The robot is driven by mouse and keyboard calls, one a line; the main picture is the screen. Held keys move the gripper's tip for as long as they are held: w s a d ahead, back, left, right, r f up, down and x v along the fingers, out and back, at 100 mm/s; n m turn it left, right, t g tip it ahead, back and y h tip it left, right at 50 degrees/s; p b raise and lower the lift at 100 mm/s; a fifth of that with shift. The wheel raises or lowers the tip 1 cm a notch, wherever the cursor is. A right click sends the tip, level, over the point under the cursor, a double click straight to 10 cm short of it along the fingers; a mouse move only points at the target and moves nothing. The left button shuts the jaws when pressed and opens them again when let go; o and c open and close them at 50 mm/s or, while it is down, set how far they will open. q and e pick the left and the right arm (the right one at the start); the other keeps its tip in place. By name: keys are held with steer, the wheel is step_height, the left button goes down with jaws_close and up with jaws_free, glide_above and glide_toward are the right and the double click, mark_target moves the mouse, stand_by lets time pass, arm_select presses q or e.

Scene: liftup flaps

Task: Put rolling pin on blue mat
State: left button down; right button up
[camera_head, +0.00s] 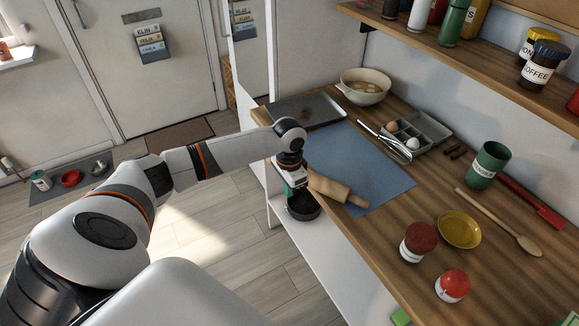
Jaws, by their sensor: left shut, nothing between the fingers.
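The wooden rolling pin (332,188) lies at the front left edge of the blue mat (372,165), near the counter's edge. Its right handle reaches over the mat's near corner; how much of it rests on the mat is hard to tell. My left gripper (292,186) points down at the counter's edge, just left of the rolling pin's left end. It is shut and empty; its fingertips are small and partly hidden. My right gripper is out of view.
A baking tray (308,110), pot (363,87), whisk (383,140) and egg tray (432,132) stand around the mat. A green cup (489,165), yellow dish (459,230) and jars (418,242) stand to the right. A dark round thing (303,207) is below my left gripper.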

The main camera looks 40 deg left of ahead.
mark_target(315, 180)
arm_select(q)
steer(key=shift+w+d+p, duration=0.1)
steer(key=shift+w+d, duration=0.15)
steer(key=shift+w, duration=0.35)
steer(key=shift+w+d+p, duration=0.15)
steer(key=shift+w+d, duration=0.15)
steer(key=shift+w, duration=0.35)
steer(key=shift+w+d+p, duration=0.1)
steer(key=shift+w+d, duration=0.15)
steer(key=shift+w, duration=0.35)
